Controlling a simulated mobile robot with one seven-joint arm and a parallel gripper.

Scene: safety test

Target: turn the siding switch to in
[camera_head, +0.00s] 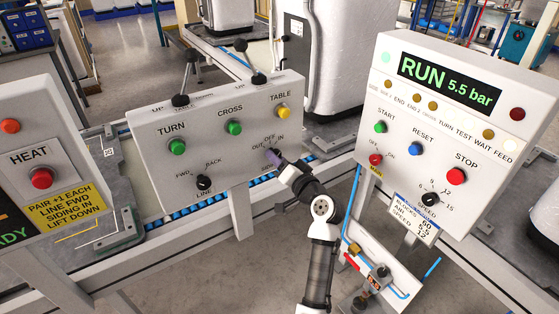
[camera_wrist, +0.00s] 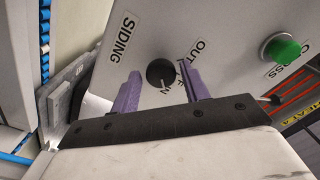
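The siding switch (camera_wrist: 160,72) is a round black knob on the sloping light-grey panel (camera_head: 150,135). In the wrist view, the SIDING label is to its left; the OUT, OFF and IN lettering is to its right and below, partly covered by a finger. The knob's pointer setting is too small to tell for sure. My gripper (camera_wrist: 164,76) is open, with one purple finger on each side of the knob and a visible gap on both sides. In the head view my gripper (camera_head: 274,157) is at the panel's lower right and hides the knob.
The same panel has green TURN (camera_head: 177,147) and CROSS (camera_head: 234,128) buttons, a yellow TABLE button (camera_head: 283,111), a black LINE knob (camera_head: 204,183) and two levers on top. The RUN panel (camera_head: 450,110), with a red STOP button (camera_head: 456,176), stands right of my arm.

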